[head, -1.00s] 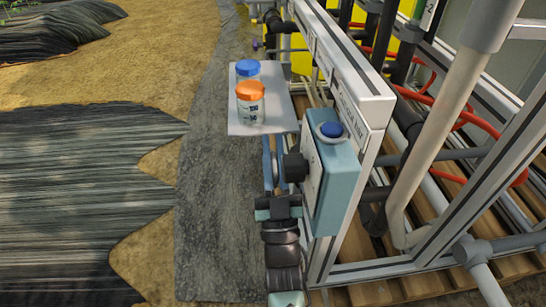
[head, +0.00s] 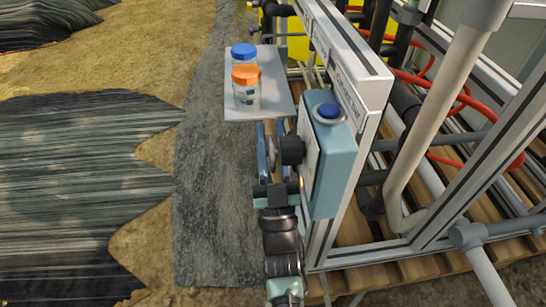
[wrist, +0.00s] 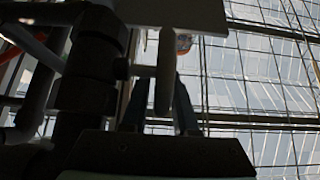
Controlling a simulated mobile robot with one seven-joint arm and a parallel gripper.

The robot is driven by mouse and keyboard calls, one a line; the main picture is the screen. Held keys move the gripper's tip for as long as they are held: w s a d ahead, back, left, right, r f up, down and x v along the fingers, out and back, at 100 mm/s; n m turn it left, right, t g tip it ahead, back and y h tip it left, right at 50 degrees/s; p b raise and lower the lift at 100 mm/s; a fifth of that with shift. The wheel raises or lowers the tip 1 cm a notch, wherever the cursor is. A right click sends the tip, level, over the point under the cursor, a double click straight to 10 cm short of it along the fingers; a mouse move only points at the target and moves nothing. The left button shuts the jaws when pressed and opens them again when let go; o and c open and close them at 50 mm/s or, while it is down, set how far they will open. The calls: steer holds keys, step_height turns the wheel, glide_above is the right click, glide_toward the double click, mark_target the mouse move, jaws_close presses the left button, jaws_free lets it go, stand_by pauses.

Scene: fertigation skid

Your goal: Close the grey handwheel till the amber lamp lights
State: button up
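The grey handwheel (head: 271,147) is a disc seen nearly edge-on, left of a black round hub (head: 291,150) on the teal box. In the wrist view the wheel (wrist: 165,72) stands upright between the fingers, dark against the light. My gripper (head: 270,148) has its two blue fingers on either side of the wheel; it also shows in the wrist view (wrist: 163,98). The fingers look apart, with a gap at the left one; contact at the right one is unclear. A small amber spot (head: 302,183) shows at the box's left face; I cannot tell whether it is lit.
The teal box (head: 331,165) carries a blue button (head: 329,111) on top. A light shelf (head: 278,98) behind the wheel holds an orange-lidded jar (head: 246,92) and a blue-lidded jar (head: 243,53).

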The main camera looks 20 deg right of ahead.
steer(key=p+v, duration=0.4)
steer(key=v, duration=0.8)
steer(key=shift+s+f, duration=0.2)
steer(key=shift+s, duration=0.05)
steer(key=shift+a, duration=0.1)
stand_by(1.5)
